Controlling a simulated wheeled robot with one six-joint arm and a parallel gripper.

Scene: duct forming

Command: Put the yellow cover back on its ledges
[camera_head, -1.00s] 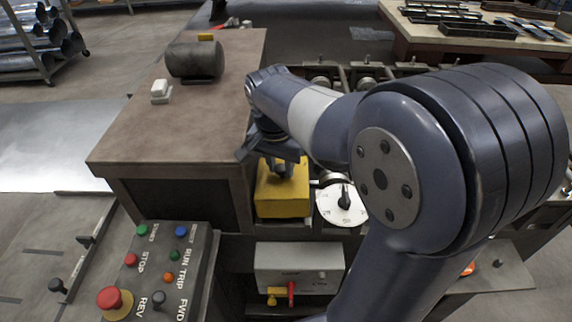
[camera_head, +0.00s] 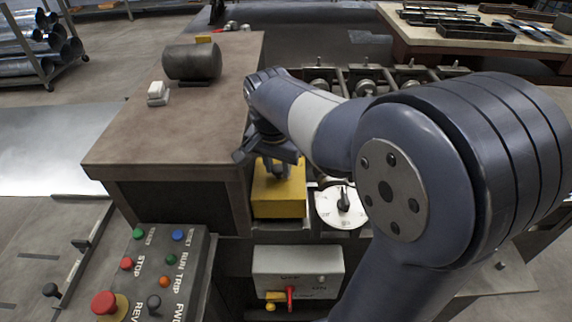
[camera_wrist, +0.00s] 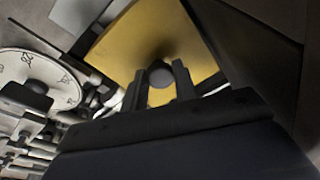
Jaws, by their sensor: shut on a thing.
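The yellow cover (camera_head: 279,196) is a box-like piece beside the brown cabinet, left of the white dial. My gripper (camera_head: 275,166) is above it, pointing down. In the wrist view, my gripper (camera_wrist: 162,84) is shut on the dark round knob on top of the yellow cover (camera_wrist: 150,40). The cover looks about level in the head view. The ledges are hidden, and I cannot tell whether the cover touches them.
The white dial (camera_head: 340,207) is close on the right of the cover. The brown cabinet top (camera_head: 190,125) borders it on the left and carries a dark cylinder (camera_head: 192,62). A grey switch box (camera_head: 297,272) and a button panel (camera_head: 150,275) are in front.

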